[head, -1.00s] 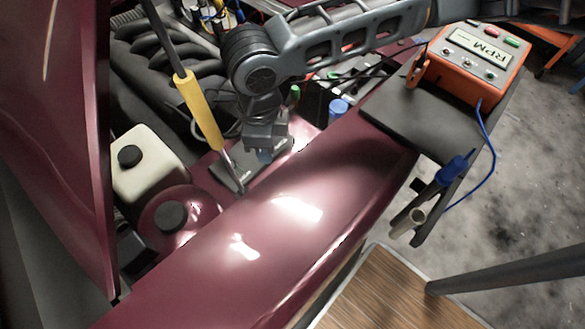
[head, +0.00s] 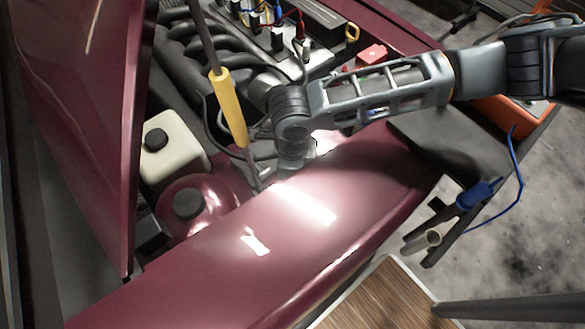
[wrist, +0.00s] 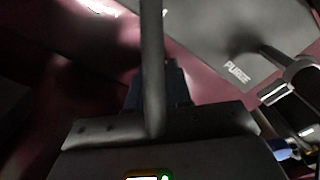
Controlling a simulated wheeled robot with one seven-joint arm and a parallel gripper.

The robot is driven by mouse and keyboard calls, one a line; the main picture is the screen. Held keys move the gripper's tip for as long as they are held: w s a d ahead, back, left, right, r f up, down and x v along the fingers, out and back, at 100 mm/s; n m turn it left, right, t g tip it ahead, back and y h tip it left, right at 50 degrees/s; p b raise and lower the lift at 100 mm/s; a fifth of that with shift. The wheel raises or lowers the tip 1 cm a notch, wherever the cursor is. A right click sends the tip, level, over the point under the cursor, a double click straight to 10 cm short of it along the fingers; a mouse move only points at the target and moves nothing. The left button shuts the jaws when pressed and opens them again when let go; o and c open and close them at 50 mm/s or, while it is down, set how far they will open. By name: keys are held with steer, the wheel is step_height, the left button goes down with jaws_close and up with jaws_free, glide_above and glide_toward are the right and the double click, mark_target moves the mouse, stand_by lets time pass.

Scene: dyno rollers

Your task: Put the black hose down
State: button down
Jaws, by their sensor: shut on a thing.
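In the wrist view, a dark tube, likely the black hose (wrist: 152,50), runs from the top edge down to my gripper (wrist: 157,88). My gripper's jaws are shut on it; the tube covers part of the blue-grey fingers. In the head view, my gripper (head: 293,155) points down at the inner edge of the maroon fender, beside the engine bay. The held part of the hose is hidden there by my arm. A dark panel marked PURGE (wrist: 237,72) lies at the upper right of the wrist view. A second dark tube with a light clamp (wrist: 275,93) shows beside it.
A rod with a yellow sleeve (head: 229,108) stands close left of my gripper. A white reservoir (head: 175,162) and a maroon dome (head: 205,200) sit further left. The fender top (head: 240,270) is clear. A dark tray (head: 420,145) lies to the right.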

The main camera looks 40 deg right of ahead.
steer(key=shift+f, duration=0.1)
steer(key=c, duration=1.5)
jaws_free()
steer(key=shift+f, duration=0.1)
steer(key=o, duration=0.5)
steer(key=shift+c, duration=0.2)
step_height(320, 180, up, 12)
steer(key=shift+r+b, duration=0.25)
steer(key=shift+b, duration=0.1)
